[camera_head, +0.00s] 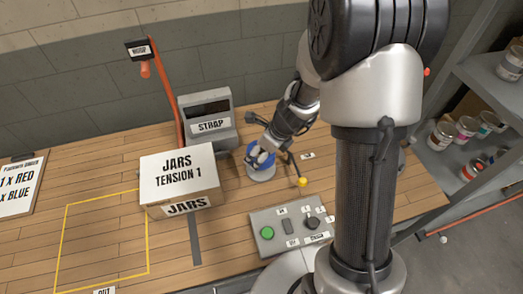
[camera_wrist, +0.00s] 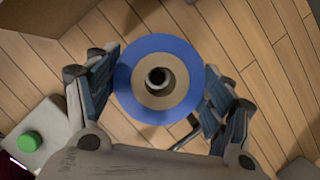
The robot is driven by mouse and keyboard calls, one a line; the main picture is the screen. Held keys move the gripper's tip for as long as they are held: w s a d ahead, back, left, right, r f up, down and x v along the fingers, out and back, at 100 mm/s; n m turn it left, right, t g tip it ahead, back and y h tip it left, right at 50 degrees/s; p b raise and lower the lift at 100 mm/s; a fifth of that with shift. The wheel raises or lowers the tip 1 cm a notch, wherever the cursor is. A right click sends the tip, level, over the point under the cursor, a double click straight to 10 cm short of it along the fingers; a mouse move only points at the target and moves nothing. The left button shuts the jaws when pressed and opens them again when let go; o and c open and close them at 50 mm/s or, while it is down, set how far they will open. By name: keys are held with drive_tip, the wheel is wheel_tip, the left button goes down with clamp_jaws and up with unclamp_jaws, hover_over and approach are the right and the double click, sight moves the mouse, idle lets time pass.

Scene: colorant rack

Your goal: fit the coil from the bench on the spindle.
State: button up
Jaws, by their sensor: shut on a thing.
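The coil (camera_head: 259,157) is a blue ring with a tan core. It fills the middle of the wrist view (camera_wrist: 184,56). My gripper (camera_head: 262,153) is shut on it, with one finger on each side of the coil in the wrist view (camera_wrist: 162,88). In the head view the coil is at a grey round base on the bench, right of the carton, and my fingers partly cover it. A grey round part with a dark centre (camera_wrist: 160,80) shows in the coil's bore. I take it for the spindle, but cannot tell how far down the coil sits.
A white carton marked JARS (camera_head: 165,165) stands to the left, with the grey STRAP unit (camera_head: 208,112) behind it. A control panel (camera_head: 291,228) with a green button and a yellow-knobbed lever (camera_head: 302,182) are close in front. The yellow-outlined area at left is clear.

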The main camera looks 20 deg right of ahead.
drive_tip(key=shift+f+b, duration=2.7)
drive_tip(key=shift+f, duration=0.3)
drive_tip(key=shift+r, duration=0.1)
drive_tip(key=o, duration=1.3)
drive_tip(key=shift+c, duration=0.2)
drive_tip(key=v, duration=1.2)
drive_tip(key=s+a+r+n+h, duration=0.1)
drive_tip(key=s+r+n, duration=0.3)
drive_tip(key=n, duration=0.5)
drive_tip(key=s+a+r+n+h, duration=0.1)
drive_tip(key=s+r+n, duration=0.3)
drive_tip(key=s+n, duration=0.5)
drive_tip(key=s+a+r+n+t, duration=0.1)
drive_tip(key=s+r+n, duration=0.4)
drive_tip(key=n, duration=0.5)
drive_tip(key=shift+s+h, duration=0.4)
drive_tip(key=shift+s, duration=0.7)
